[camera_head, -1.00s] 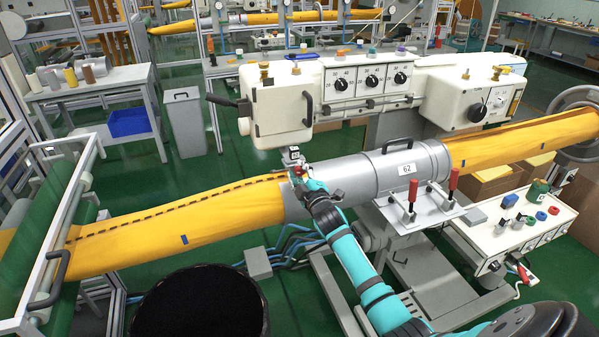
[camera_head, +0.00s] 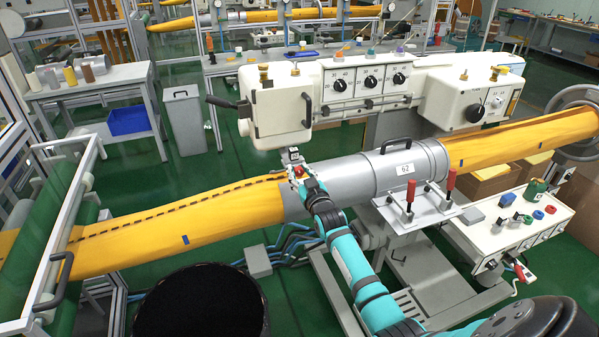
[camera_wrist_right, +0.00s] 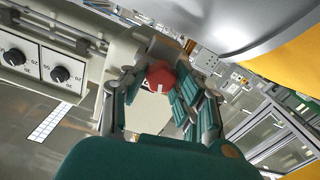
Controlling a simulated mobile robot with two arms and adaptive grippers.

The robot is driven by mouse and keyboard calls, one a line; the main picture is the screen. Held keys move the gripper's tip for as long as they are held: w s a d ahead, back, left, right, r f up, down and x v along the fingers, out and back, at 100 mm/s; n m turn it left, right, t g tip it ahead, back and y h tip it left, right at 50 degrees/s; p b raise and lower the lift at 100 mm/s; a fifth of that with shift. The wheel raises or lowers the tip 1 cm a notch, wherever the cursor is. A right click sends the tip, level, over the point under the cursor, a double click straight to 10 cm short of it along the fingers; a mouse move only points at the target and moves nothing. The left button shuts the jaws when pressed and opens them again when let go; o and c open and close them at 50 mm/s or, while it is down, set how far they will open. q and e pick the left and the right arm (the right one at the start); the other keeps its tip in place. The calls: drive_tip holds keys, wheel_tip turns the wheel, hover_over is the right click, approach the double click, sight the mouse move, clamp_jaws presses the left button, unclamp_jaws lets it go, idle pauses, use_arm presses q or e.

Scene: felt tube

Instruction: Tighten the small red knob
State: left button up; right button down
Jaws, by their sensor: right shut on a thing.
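The small red knob (camera_wrist_right: 161,75) sits between the fingers of my right gripper (camera_wrist_right: 160,92) in the right wrist view. It has a light mark on its face. In the head view the red knob (camera_head: 300,171) shows as a small red spot at the tip of my right gripper (camera_head: 301,178), just below the white machine head and beside the start of the grey tube. The right gripper's fingers stand on both sides of the knob and are shut on it. My left gripper does not show in either view.
The grey metal tube (camera_head: 340,181) runs right of the gripper, with yellow felt (camera_head: 190,222) drawn over its left. The white machine head (camera_head: 280,105) stands close above. Red-handled clamps (camera_head: 450,182) stand at the right. A black round bin (camera_head: 198,305) is in front.

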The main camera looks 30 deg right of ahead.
drive_tip(key=shift+f+m, duration=0.15)
drive_tip(key=shift+m, duration=1.45)
drive_tip(key=c, duration=1)
unclamp_jaws()
drive_tip(key=shift+s, duration=0.1)
drive_tip(key=v, duration=1.2)
